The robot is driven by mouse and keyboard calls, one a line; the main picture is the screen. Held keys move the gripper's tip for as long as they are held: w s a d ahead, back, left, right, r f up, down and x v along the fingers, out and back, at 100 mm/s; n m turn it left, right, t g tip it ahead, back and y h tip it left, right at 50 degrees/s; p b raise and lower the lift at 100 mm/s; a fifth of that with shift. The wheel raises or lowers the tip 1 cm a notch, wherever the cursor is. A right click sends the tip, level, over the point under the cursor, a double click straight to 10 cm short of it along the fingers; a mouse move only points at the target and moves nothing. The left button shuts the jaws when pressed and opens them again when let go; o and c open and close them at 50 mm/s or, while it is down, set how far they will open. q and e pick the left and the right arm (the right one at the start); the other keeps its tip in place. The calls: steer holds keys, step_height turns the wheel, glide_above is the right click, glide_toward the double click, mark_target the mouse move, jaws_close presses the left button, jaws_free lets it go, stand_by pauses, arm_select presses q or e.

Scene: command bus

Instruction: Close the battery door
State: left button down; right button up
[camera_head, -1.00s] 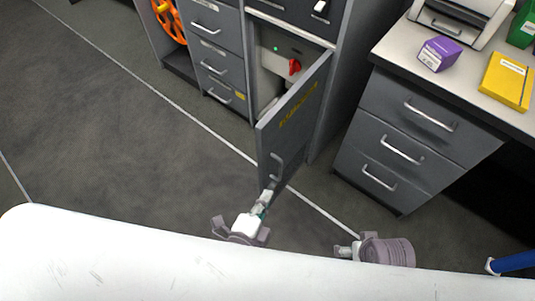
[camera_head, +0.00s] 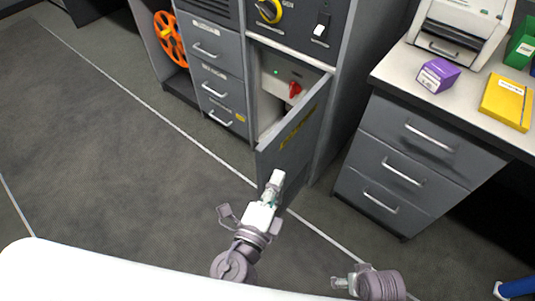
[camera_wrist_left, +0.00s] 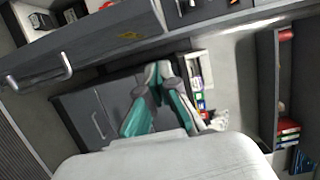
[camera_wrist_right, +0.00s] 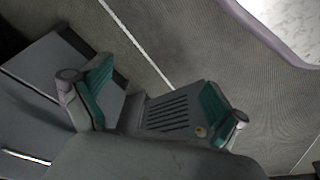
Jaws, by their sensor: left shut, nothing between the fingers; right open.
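The battery door (camera_head: 303,122) is a grey panel with yellow lettering, standing open and swung out from the cabinet. Its hinged side is at the right and its free edge points toward me. Behind it the battery compartment (camera_head: 270,75) shows a red switch (camera_head: 294,90) and a green light. My left gripper (camera_head: 277,177) is shut and empty, in front of the lower door, and hides its handle; I cannot tell whether it touches. Its closed fingers also show in the left wrist view (camera_wrist_left: 158,75). My right gripper (camera_head: 340,283) is open and empty, low and away from the door; its spread fingers show in the right wrist view (camera_wrist_right: 155,105).
Grey drawers (camera_head: 222,85) stand left of the compartment, with an orange wheel (camera_head: 168,38) beyond. A desk with drawers (camera_head: 410,155) stands at the right, holding a purple box (camera_head: 437,75), a yellow binder (camera_head: 507,100) and a printer. The floor at the left is clear.

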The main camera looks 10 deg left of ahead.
mark_target(266, 160)
arm_select(q)
steer(key=shift+w+a+p, duration=0.35)
steer(key=shift+w+a, duration=0.1)
steer(key=shift+w, duration=0.45)
steer(key=shift+w+a+p, duration=0.3)
steer(key=shift+w+a, duration=0.15)
steer(key=shift+w, duration=0.4)
steer(key=shift+w+a+p, duration=0.35)
steer(key=shift+w+a, duration=0.1)
steer(key=shift+w, duration=0.45)
arm_select(e)
step_height(266, 160, down, 8)
steer(key=s, duration=0.2)
steer(key=shift+s+d+g, duration=0.15)
steer(key=shift+s+g, duration=0.15)
steer(key=shift+s, duration=0.1)
arm_select(q)
steer(key=shift+a, duration=0.15)
arm_select(e)
steer(key=shift+r, duration=0.1)
